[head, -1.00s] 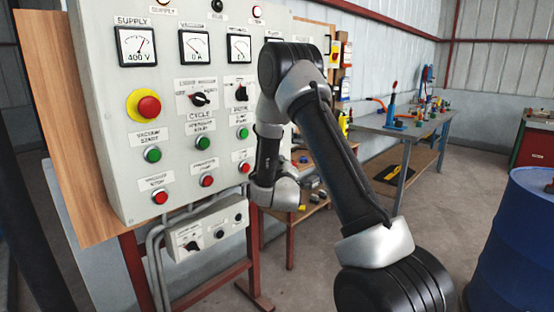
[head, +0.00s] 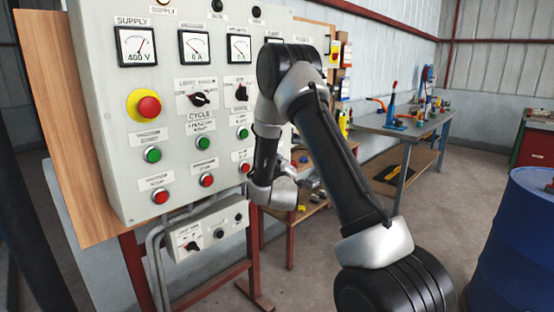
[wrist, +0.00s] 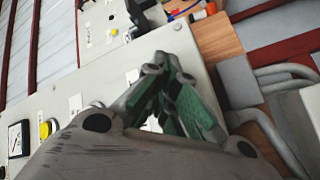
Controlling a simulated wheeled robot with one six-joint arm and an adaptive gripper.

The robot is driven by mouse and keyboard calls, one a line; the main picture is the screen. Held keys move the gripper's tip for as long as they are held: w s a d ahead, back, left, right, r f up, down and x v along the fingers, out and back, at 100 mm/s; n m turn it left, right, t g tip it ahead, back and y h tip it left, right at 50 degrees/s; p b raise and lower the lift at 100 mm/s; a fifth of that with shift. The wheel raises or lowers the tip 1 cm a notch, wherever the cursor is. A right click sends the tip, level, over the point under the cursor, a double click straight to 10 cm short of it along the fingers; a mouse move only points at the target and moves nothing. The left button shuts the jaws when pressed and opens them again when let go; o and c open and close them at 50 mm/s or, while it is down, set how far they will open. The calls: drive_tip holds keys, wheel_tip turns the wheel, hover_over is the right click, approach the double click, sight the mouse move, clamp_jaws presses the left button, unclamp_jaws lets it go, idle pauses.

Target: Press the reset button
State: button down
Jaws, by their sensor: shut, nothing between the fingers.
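The grey control panel (head: 118,95) stands at the left in the head view, with several round buttons and blurred labels. I cannot read a reset label, so I cannot tell which button is the reset button; part of the panel's right side is hidden behind my arm. My gripper (wrist: 168,62) shows in the wrist view with its green-padded fingers shut and empty, in front of the grey panel face. In the head view the gripper is hidden behind my arm. I cannot tell whether the fingertips touch anything.
A red emergency-type button on yellow (head: 149,106) sits at the panel's left. A small switch box (head: 208,231) hangs below. A workbench (head: 420,125) stands behind, and a blue drum (head: 515,245) at the right. Floor between them is clear.

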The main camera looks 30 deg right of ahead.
drive_tip(key=shift+s+d, duration=0.25)
drive_tip(key=shift+s, duration=0.55)
drive_tip(key=s, duration=0.1)
drive_tip(key=s+d, duration=0.1)
drive_tip(key=s, duration=0.2)
drive_tip(key=shift+s+d, duration=0.4)
idle(0.7)
